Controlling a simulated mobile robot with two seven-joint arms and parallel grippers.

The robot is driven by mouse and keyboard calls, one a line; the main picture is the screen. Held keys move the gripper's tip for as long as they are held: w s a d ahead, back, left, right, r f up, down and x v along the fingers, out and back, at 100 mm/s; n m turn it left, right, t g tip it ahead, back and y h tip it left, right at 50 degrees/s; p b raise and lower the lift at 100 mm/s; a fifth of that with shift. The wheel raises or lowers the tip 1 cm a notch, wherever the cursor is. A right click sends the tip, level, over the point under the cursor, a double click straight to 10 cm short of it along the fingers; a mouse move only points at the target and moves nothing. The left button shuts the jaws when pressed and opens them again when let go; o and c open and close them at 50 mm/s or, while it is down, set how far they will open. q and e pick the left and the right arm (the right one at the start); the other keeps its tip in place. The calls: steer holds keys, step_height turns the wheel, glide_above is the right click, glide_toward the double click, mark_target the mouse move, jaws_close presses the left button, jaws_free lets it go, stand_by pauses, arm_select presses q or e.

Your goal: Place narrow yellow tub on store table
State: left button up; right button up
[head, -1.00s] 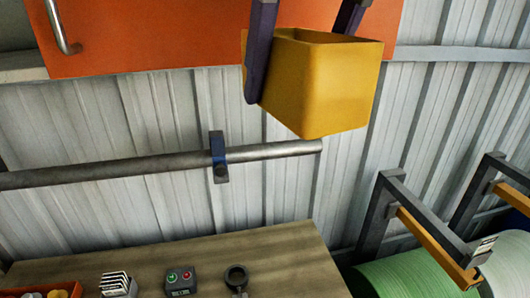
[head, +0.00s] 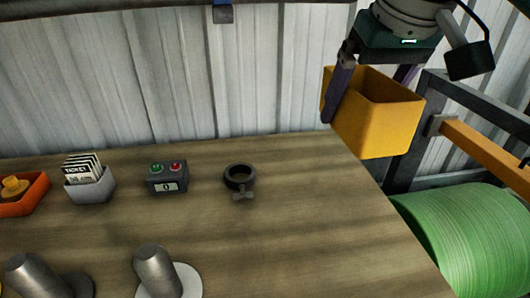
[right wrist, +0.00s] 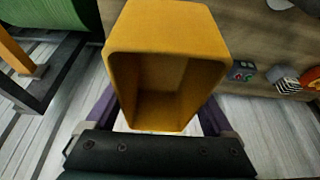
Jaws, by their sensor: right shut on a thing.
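The narrow yellow tub (head: 385,118) hangs upright, slightly tilted, in my right gripper (head: 365,95), over or just beyond the right back corner of the wooden table (head: 300,235). The fingers grip its two sides. In the right wrist view the tub (right wrist: 165,28) fills the middle between the fingers (right wrist: 160,108), its open, empty inside facing the camera. I cannot tell from its place whether it is directly above the wood. My left gripper is out of view.
On the table stand an orange bin (head: 24,198), a ticket holder (head: 90,186), a button box (head: 168,180), a dark ring clamp (head: 240,180) and two grey cylinders (head: 158,270). A green roll (head: 470,235) on a rack is to the right. The table's right-middle part is clear.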

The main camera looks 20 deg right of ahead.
steer(key=b, duration=0.2)
glide_above(333, 228)
steer(key=s, duration=0.1)
step_height(333, 228, down, 5)
steer(key=f+b, duration=0.1)
steer(key=f, duration=0.3)
steer(key=f+b, duration=0.1)
steer(key=f, duration=0.4)
steer(key=f+b, duration=0.1)
steer(key=f, duration=0.4)
steer(key=shift+s+a, duration=0.25)
arm_select(q)
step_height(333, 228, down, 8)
steer(key=b, duration=0.1)
steer(key=shift+b, duration=0.3)
arm_select(e)
steer(key=shift+f, duration=2.55)
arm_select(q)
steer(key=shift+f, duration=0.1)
arm_select(e)
steer(key=shift+f, duration=0.2)
steer(key=o, duration=1.2)
steer(key=shift+c, duration=0.2)
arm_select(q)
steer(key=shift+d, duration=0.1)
arm_select(e)
steer(key=shift+r, duration=0.1)
